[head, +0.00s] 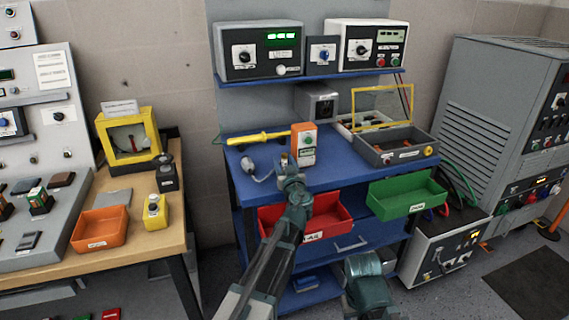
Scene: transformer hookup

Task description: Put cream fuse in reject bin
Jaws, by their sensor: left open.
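My left gripper (291,180) is open over the front of the blue bench, just behind the red bin. A small pale piece with a brownish part (284,159) shows at its fingertips; it may be the cream fuse, but it is too small and partly covered to be sure. I cannot tell whether the fingers touch it. The red bin (338,220) hangs at the bench front, its label partly hidden by my left arm; the readable end looks like "AIL". My right gripper is not visible; only a teal part of my right arm shows at the bottom.
An orange tester (303,146) stands close behind the gripper, with a yellow probe (258,137) to its left. A green bin (407,194) hangs right of the red one. A grey divided tray (397,150) stands at the back right. An orange tray (99,229) sits on the left wooden table.

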